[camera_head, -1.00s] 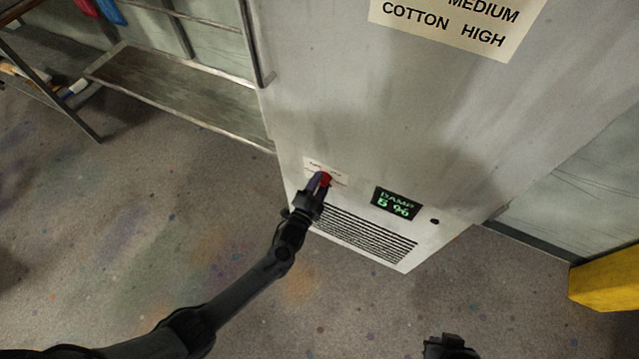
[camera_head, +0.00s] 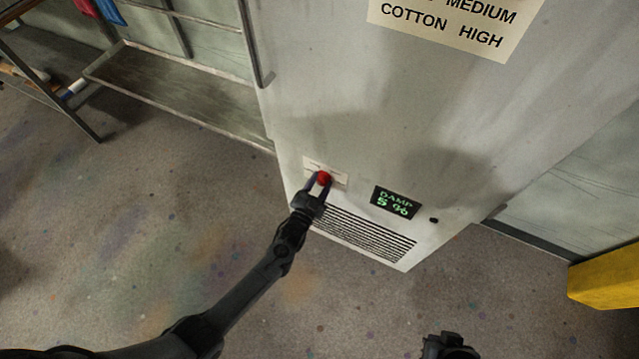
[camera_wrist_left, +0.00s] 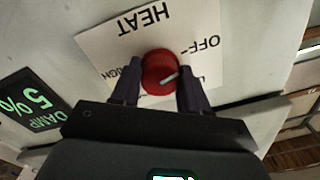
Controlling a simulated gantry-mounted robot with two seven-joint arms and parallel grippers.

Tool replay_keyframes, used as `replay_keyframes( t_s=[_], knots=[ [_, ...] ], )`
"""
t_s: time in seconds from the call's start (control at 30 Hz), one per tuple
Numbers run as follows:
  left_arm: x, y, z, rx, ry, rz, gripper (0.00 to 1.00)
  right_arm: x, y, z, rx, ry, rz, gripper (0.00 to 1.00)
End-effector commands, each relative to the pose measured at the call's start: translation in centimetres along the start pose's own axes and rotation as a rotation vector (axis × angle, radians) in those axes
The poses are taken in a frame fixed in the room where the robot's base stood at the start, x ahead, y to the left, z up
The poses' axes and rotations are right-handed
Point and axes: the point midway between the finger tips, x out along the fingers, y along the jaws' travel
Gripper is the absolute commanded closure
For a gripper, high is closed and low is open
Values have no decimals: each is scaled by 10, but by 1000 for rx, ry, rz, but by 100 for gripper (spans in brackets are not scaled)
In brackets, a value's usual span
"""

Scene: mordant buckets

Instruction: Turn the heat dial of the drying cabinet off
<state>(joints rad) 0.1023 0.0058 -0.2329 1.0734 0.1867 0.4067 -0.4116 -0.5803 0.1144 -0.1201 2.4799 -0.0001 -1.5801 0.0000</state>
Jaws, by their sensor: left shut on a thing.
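The heat dial (camera_head: 324,178) is a round red knob on a white label low on the front of the grey drying cabinet (camera_head: 400,120). In the left wrist view the dial (camera_wrist_left: 160,72) sits between the two fingers of my left gripper (camera_wrist_left: 157,85), which is shut on it. Its white pointer mark points right, between the OFF tick and a partly hidden word starting with L. The label reads HEAT and OFF, upside down here; a finger partly covers the HIGH word. In the head view my left gripper (camera_head: 319,184) reaches the dial from below. My right gripper (camera_head: 449,347) is cut off at the bottom edge.
A green-lettered display (camera_head: 395,202) reading DAMP 5 % sits right of the dial. A vent grille (camera_head: 365,233) lies below. A metal shelf rack (camera_head: 180,85) stands at left and a yellow block (camera_head: 605,280) at right. The floor in front is clear.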

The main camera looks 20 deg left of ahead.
Motion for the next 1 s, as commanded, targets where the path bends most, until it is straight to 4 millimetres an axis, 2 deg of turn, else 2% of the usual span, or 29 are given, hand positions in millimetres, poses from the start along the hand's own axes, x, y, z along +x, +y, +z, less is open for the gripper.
replay_keyframes(
  t_s=[0.37,0.4,0.53,0.83,1.0],
  knots=[
    [1,-1,-2,-6,4,-4,86,0,2,1,-9,-2,7,100],
    [1,-1,-2,-6,4,-4,51,0,2,1,-10,-2,8,100],
    [1,-1,-1,-5,3,-3,31,0,2,1,-10,-2,7,100],
    [0,0,0,-4,1,-1,31,0,2,0,-7,-1,5,100],
    [-12,0,-1,-4,0,0,31,-4,1,-1,-3,-1,3,100]
  ],
)
